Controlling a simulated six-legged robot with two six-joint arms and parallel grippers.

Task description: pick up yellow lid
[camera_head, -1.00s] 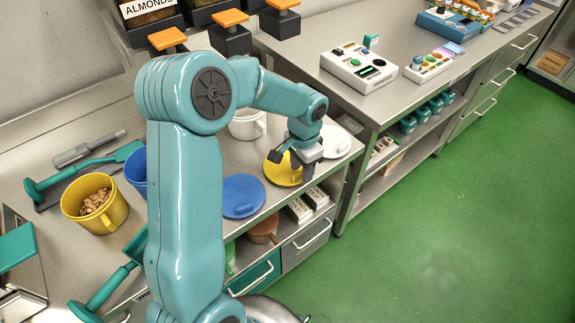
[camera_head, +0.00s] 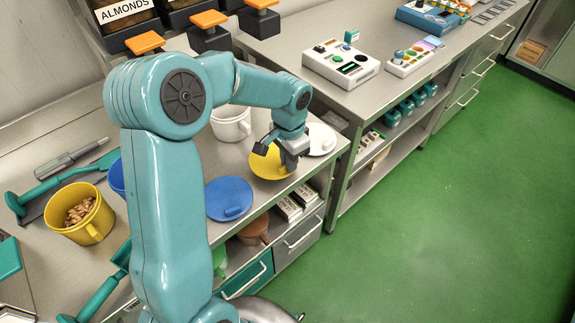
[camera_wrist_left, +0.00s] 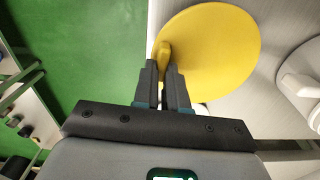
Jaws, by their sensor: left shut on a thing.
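The yellow lid (camera_head: 266,163) is a flat round disc near the front edge of the steel counter, partly hidden by my left gripper (camera_head: 276,153). In the left wrist view the yellow lid (camera_wrist_left: 215,55) fills the upper middle, with a small tab handle at its left edge. The fingers of my left gripper (camera_wrist_left: 166,68) are closed around that tab. I cannot tell whether the lid is clear of the counter. My right gripper is not in view.
A blue lid (camera_head: 228,199) lies to the left and a white lid (camera_head: 321,139) to the right. A white mug (camera_head: 231,125) stands behind. A yellow mug of nuts (camera_head: 80,213) is at the far left. Green floor (camera_head: 420,240) lies beyond the counter edge.

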